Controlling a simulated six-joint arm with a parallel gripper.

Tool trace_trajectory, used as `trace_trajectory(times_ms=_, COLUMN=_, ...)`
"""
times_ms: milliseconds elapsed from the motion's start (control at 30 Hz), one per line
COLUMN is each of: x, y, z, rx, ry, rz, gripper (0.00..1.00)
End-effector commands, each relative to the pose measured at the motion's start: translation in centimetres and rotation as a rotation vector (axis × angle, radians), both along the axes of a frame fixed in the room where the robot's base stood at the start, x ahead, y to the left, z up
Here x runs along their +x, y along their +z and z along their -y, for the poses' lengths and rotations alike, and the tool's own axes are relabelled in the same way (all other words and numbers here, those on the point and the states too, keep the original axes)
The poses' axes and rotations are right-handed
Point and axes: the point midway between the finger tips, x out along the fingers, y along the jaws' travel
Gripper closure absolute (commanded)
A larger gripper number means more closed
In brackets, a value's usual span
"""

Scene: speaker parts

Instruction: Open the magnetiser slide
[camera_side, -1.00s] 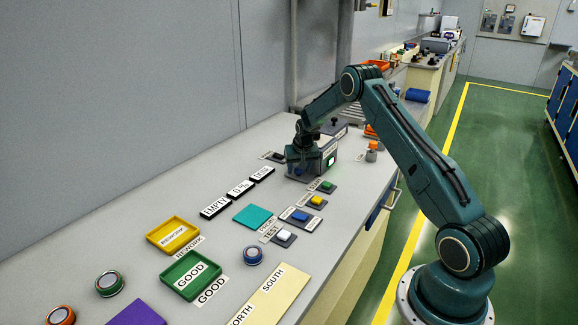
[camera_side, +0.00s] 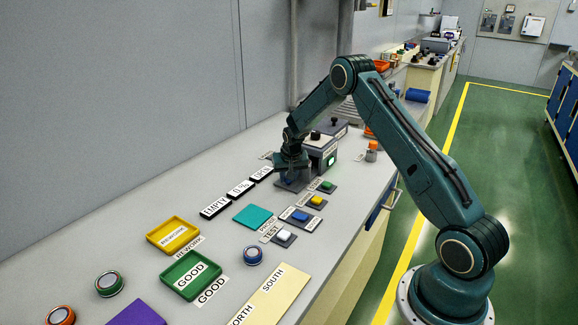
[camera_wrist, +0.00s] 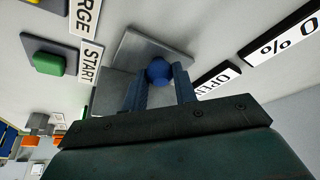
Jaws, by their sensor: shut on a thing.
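The magnetiser is a grey box (camera_side: 321,150) with a lit green square on its front, at the far part of the bench in the side view. Its slide shows as a flat grey plate (camera_side: 293,184) on the near left side of the box, partly under my gripper (camera_side: 291,172). In the wrist view, the two blue-grey fingers of my gripper (camera_wrist: 160,82) are shut on a round blue knob (camera_wrist: 158,70), which stands on the grey slide plate (camera_wrist: 140,48). In the side view the knob is hidden behind my gripper.
A green button (camera_side: 327,185), a yellow button (camera_side: 317,201) and a blue button (camera_side: 300,215) stand close by, in front. The green tray (camera_side: 191,275) and yellow tray (camera_side: 173,234) are farther forward.

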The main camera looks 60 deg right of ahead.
Motion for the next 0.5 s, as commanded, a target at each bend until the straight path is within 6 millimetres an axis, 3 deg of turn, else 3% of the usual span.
trace_trajectory(times_ms=33, x=0.1, y=0.1, z=-1.5, rx=0.001, ry=0.008, rz=0.000, gripper=1.00)
trace_trajectory(times_ms=200, x=0.1, y=0.1, z=-4.5, rx=0.002, ry=0.007, rz=0.001, gripper=1.00)
trace_trajectory(times_ms=500, x=0.1, y=0.1, z=-5.4, rx=0.001, ry=0.004, rz=0.003, gripper=1.00)
